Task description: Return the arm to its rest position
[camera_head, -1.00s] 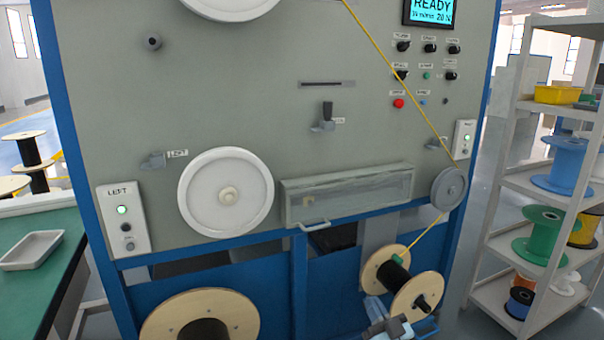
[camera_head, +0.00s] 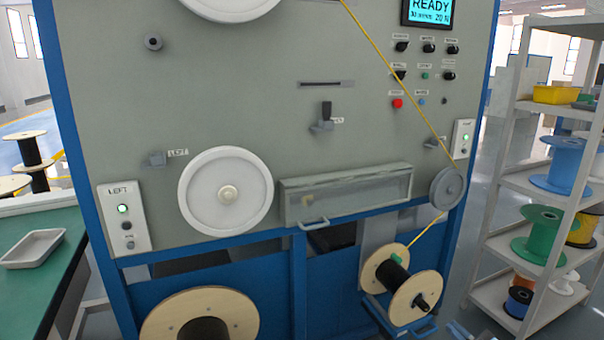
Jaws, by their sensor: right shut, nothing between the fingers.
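My right gripper (camera_head: 458,331) shows only as a small part at the bottom edge, right of the lower right spool. It is shut and empty, apart from the spool and the machine. Most of my right arm is out of the frame. My left gripper is not in view. The spool (camera_head: 412,298) with wooden flanges sits in a blue holder at the machine's lower right. A yellow cable (camera_head: 399,75) runs down across the panel, around the small grey pulley (camera_head: 447,188) and to this spool.
The grey machine panel (camera_head: 250,95) with a blue frame fills the middle. A shelf rack (camera_head: 490,210) with coloured spools stands at the right. A green table (camera_head: 50,270) with a grey tray (camera_head: 32,249) is at the left. A second wooden spool (camera_head: 200,300) sits low in the middle.

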